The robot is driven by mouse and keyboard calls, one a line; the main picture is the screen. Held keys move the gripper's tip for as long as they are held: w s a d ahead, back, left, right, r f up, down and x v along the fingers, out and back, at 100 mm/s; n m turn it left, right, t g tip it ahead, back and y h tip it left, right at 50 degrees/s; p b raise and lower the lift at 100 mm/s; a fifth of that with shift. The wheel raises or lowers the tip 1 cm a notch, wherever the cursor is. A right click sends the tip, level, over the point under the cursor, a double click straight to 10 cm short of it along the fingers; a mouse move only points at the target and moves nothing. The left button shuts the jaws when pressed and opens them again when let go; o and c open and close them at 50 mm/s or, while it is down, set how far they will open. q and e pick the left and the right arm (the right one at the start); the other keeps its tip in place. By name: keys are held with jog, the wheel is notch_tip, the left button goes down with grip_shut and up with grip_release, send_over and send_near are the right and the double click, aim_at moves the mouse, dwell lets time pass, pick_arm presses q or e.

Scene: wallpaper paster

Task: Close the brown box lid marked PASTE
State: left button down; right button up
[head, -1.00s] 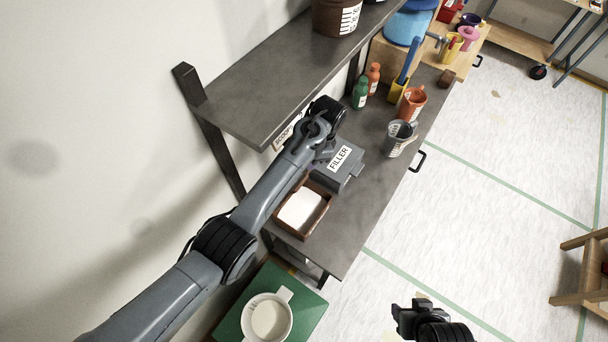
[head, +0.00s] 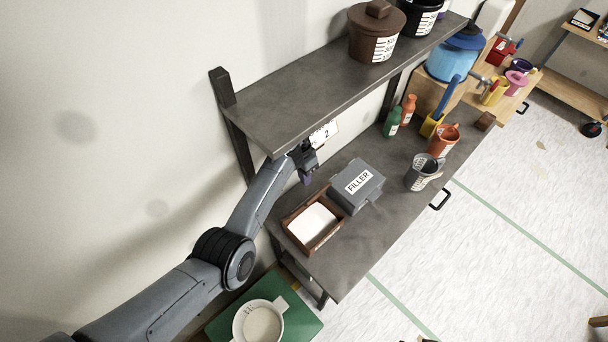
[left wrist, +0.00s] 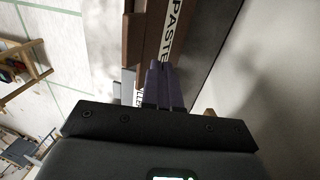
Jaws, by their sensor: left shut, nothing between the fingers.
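The brown box (head: 291,221) stands open on the dark table, with white contents showing inside. Its lid (left wrist: 151,38) shows in the left wrist view as a brown panel with a white PASTE label (left wrist: 174,28). In the head view I cannot clearly make out the lid. My left gripper (head: 306,179) is beyond the box, on the wall side, under the shelf. Its purple fingers (left wrist: 163,72) are shut and empty, close to the lid; I cannot tell whether they touch. Only a dark sliver at the bottom edge of the head view may be my right gripper.
A grey FILLER box (head: 370,189) stands close beside the brown box. A shelf (head: 290,108) hangs above the table's wall side. A grey cup (head: 419,173), an orange cup (head: 443,140) and bottles stand farther right. The table's front strip is clear.

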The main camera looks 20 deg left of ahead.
pick_arm(q)
jog(key=b+x, duration=0.5)
jog(key=x, duration=0.1)
jog(key=shift+s+f, duration=0.1)
jog(key=shift+f, duration=0.1)
